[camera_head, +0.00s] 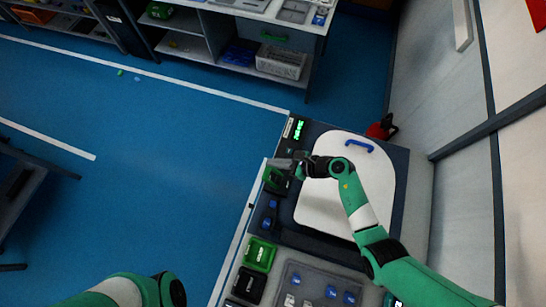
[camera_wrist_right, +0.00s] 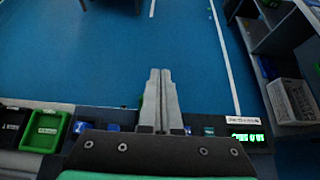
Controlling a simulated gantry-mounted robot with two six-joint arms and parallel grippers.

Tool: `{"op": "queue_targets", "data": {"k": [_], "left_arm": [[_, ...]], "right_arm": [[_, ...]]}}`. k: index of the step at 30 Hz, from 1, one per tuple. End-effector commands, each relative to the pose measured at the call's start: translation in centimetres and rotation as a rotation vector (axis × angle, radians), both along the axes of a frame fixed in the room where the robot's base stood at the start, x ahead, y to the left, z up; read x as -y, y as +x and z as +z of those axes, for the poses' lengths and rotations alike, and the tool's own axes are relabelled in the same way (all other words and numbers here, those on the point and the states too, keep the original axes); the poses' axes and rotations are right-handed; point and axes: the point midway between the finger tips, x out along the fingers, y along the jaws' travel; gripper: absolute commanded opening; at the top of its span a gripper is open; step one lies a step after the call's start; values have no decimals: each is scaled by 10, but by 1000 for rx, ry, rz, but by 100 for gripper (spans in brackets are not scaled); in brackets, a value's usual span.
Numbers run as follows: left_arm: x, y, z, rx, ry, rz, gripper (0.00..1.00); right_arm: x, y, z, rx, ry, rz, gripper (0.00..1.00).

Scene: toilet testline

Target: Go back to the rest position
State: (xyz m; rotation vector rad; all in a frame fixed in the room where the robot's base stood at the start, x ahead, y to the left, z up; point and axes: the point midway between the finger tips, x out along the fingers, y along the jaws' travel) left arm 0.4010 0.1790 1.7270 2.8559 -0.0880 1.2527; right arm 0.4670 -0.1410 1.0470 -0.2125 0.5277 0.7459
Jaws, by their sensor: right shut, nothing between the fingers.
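My right gripper (camera_head: 284,163) is shut and empty, above the left edge of the test bench near the green-lit display. In the right wrist view its two fingers (camera_wrist_right: 161,101) lie together, pointing out over the blue floor. My right arm reaches in from the lower right across the white board. My left arm shows only in part at the bottom left of the head view; its gripper is not in view.
A white board with a blue handle (camera_head: 360,145) lies on the bench (camera_head: 318,128). Green bin (camera_head: 259,254) and grey tray (camera_head: 289,268) stand nearer. A display (camera_head: 299,130) glows green. A wall stands at right. Open blue floor (camera_head: 150,180) is at left.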

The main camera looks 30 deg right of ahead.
Motion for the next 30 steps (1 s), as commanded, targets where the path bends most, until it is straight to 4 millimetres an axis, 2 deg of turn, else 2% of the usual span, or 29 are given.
{"op": "queue_targets", "data": {"k": [1,3,20,23,26,29,30], "left_arm": [[0,0,12,0,0,0,0],[0,0,15,0,0,0,0],[0,0,13,-1,0,0,0],[0,0,18,-1,0,0,0],[0,0,30,-1,0,0,0],[0,0,41,-1,0,0,0],[0,0,45,-1,0,0,0]], "right_arm": [[0,-1,12,0,0,1,0],[1,-1,14,0,0,2,0],[0,-1,12,0,0,3,0],[-4,-1,19,2,-1,12,0],[-12,15,49,43,-9,38,0],[-24,43,107,149,-15,70,0],[-32,54,137,206,3,83,0]]}}
